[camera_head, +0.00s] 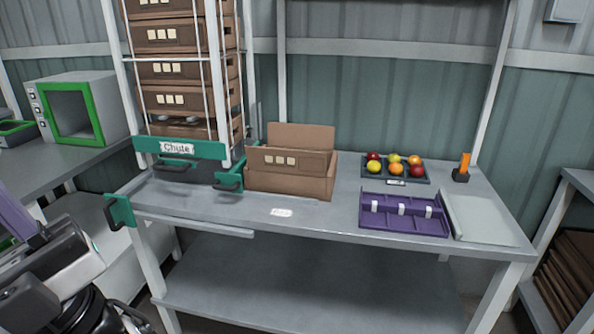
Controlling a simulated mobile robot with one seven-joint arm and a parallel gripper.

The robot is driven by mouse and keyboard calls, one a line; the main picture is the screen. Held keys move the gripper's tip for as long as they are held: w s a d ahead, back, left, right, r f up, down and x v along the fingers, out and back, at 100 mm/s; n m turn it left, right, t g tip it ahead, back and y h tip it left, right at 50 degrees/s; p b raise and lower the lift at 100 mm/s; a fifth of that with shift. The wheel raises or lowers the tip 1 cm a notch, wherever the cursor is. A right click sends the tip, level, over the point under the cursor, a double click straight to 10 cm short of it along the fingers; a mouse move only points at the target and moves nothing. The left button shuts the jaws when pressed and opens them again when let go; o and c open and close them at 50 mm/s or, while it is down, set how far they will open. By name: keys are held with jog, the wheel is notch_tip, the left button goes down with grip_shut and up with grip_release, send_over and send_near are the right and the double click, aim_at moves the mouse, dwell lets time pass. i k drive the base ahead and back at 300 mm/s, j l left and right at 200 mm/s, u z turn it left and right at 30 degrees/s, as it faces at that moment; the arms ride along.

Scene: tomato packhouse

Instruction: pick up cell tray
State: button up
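A purple tray (404,227) with divided compartments lies on the right part of the bench, near its front edge. Several white tags stand along it, and it looks otherwise empty. Behind it is a dark tray (396,182) with several red, yellow and orange tomatoes set in separate places. I cannot tell from looks alone which one is called the cell tray. My arm (55,270) shows at the lower left, well away from both trays. The fingertips of my gripper are not visible. A purple piece (15,216) shows beside my arm at the left edge, cut off by the frame.
The bench (320,222) has clear room in its middle front. A brown carton (290,182) stands left of the trays, beside a chute rack (180,147) of brown boxes. A pale flat panel (484,219) and an orange-handled item (463,168) are at the right.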

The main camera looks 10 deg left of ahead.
aim_at(391, 213)
jog(key=z, duration=0.35)
jog(key=i+j+z, duration=0.1)
jog(key=j+z, duration=0.6)
jog(key=j, duration=0.15)
jog(key=j+z, duration=0.15)
jog(key=j, duration=0.9)
jog(key=i+j, duration=0.5)
